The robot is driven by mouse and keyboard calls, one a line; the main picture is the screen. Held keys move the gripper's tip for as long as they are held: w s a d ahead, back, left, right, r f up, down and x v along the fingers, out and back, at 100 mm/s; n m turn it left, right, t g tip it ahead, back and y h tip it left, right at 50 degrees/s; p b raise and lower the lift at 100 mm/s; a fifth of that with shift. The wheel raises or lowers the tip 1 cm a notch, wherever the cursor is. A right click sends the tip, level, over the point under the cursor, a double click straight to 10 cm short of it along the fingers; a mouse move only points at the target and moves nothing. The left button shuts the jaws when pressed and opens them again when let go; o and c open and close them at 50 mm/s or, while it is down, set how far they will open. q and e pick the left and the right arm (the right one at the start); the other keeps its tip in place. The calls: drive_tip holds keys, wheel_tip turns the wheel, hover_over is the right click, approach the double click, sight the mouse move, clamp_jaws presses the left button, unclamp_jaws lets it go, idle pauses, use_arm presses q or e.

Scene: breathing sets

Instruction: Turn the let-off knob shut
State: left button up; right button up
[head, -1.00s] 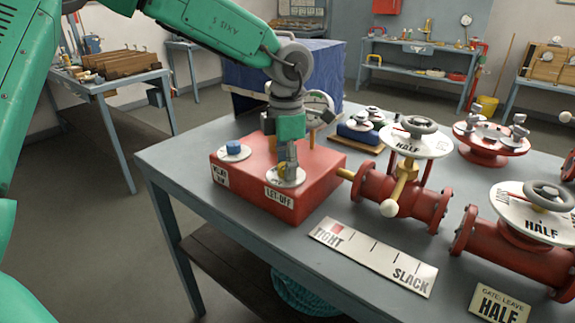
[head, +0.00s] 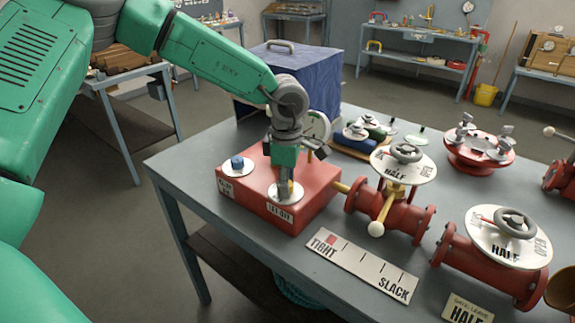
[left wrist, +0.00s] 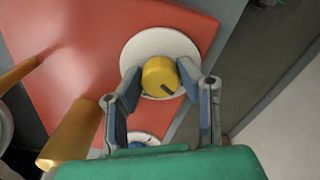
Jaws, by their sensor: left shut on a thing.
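The let-off knob is a yellow round knob (left wrist: 160,77) with a dark pointer mark, on a white disc (left wrist: 135,50) in the left wrist view. In the head view its white disc (head: 297,193) sits on the red box (head: 320,205), above the LET-OFF label (head: 279,215). My left gripper (head: 286,193) comes down on the knob from above and mostly hides it there. In the left wrist view its two fingers (left wrist: 161,84) are closed against the knob's sides. My right gripper is in neither view.
A blue knob (head: 237,162) on a white disc is on the same box. A gauge (head: 316,127) stands behind my gripper. A red valve with a HALF dial (head: 403,165) stands to the right. A TIGHT–SLACK plate (head: 362,264) lies in front.

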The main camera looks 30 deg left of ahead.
use_arm(q)
drive_tip(key=shift+a+r+m+p, duration=0.1)
drive_tip(key=shift+r+m+p, duration=0.15)
drive_tip(key=shift+m+p, duration=0.7)
drive_tip(key=shift+f+m+p, duration=0.1)
drive_tip(key=shift+m+p, duration=0.55)
drive_tip(key=shift+m, duration=0.2)
drive_tip(key=m, duration=0.3)
drive_tip(key=shift+f+m, duration=0.15)
drive_tip(key=shift+m, duration=0.15)
drive_tip(key=m, duration=0.4)
drive_tip(key=shift+w+m, duration=0.1)
drive_tip(key=shift+m, duration=0.2)
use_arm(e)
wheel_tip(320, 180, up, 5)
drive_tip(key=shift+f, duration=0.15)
use_arm(q)
drive_tip(key=o, duration=1.1)
drive_tip(key=shift+o, duration=0.2)
drive_tip(key=shift+w, duration=0.1)
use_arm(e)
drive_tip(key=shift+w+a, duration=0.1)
use_arm(q)
drive_tip(key=shift+a, duration=0.1)
